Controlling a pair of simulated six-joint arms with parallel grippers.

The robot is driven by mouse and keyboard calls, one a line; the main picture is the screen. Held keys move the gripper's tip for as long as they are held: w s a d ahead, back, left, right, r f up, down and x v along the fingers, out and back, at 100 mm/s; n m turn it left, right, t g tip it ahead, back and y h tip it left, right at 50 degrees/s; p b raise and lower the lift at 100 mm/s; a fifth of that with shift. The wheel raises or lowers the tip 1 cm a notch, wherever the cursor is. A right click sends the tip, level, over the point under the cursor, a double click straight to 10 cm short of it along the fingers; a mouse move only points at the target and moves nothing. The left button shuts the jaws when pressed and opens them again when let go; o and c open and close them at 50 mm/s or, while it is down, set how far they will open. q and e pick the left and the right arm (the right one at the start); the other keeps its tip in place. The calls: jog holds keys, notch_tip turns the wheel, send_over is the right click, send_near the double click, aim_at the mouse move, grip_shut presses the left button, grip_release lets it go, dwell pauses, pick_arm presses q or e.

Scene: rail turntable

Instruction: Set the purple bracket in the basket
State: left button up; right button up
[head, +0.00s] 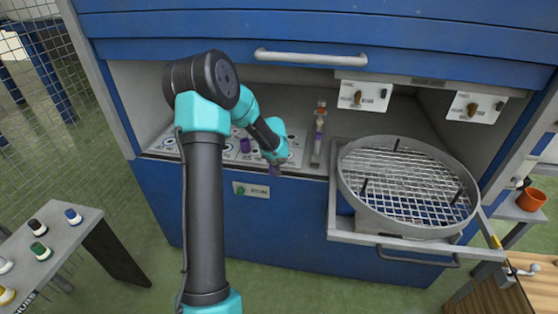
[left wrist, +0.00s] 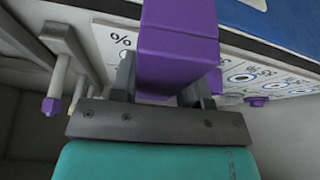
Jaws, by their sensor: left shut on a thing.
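My left gripper (head: 273,162) is in front of the white marked board. In the left wrist view its two dark fingers (left wrist: 165,85) are shut on the purple bracket (left wrist: 177,45), a blocky purple piece that sticks out away from the palm. In the head view only a small bit of the purple bracket (head: 274,171) shows below the gripper. The basket (head: 343,184), a round grey rim with a wire mesh floor, stands on a pulled-out tray to the right of the gripper, apart from it. My right gripper is not in view.
The white board (head: 296,144) carries circles and signs, with another purple piece (head: 245,145) on it. A slim holder with an orange-topped item (head: 320,115) stands between board and basket. Dark posts rise inside the basket. A blue panel with a handle (head: 310,59) hangs above.

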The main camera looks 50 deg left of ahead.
pick_arm(q)
jog(key=r+n, duration=0.1)
jog(key=r, duration=0.1)
jog(key=w+a+r+n+g, duration=0.1)
jog(key=r+n, duration=0.1)
jog(key=r, duration=0.1)
jog(key=r+n+y, duration=0.1)
jog(key=r+n, duration=0.1)
jog(key=r, duration=0.1)
jog(key=shift+w+a+g, duration=0.2)
jog(key=shift+a+g, duration=0.1)
jog(key=shift+a, duration=0.05)
jog(key=shift+r+n, duration=0.4)
jog(key=shift+n, duration=0.1)
jog(key=shift+d, duration=0.15)
